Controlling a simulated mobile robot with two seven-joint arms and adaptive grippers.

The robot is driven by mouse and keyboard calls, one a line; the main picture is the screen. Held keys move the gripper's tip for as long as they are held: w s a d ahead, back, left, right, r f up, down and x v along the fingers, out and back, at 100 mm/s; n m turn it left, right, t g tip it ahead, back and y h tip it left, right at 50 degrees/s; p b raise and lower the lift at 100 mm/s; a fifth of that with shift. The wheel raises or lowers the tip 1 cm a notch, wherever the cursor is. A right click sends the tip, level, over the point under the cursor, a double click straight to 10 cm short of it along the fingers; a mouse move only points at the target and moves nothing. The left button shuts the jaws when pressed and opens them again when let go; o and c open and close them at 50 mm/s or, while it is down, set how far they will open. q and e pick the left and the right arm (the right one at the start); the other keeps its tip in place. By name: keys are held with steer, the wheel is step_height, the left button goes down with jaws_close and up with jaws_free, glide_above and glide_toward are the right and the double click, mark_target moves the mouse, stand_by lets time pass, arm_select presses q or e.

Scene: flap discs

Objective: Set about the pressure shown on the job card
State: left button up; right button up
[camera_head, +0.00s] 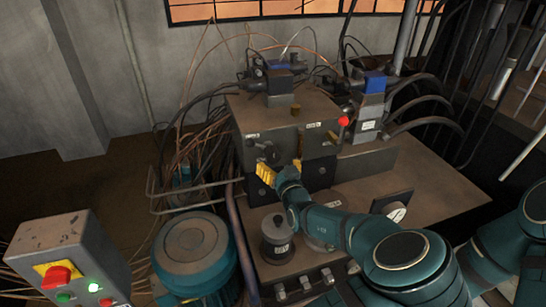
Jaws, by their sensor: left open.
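A grey valve block (300,115) stands on the hydraulic unit, with a dark round knob (266,150) on its front face. My left gripper (280,171) has yellow finger pads. It is open in front of the block, just below and right of the knob; I cannot tell whether it touches anything. I cannot pick out a job card. My right gripper is out of view.
A control box (65,255) with a red switch and a lit green lamp stands at lower left. A teal motor (193,250) stands beside the unit. A red knob (343,121) sticks out at the block's right. Hoses and cables crowd both sides.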

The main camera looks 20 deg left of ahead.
mark_target(274, 158)
arm_select(q)
steer(key=shift+x, duration=2.35)
steer(key=c, duration=1.2)
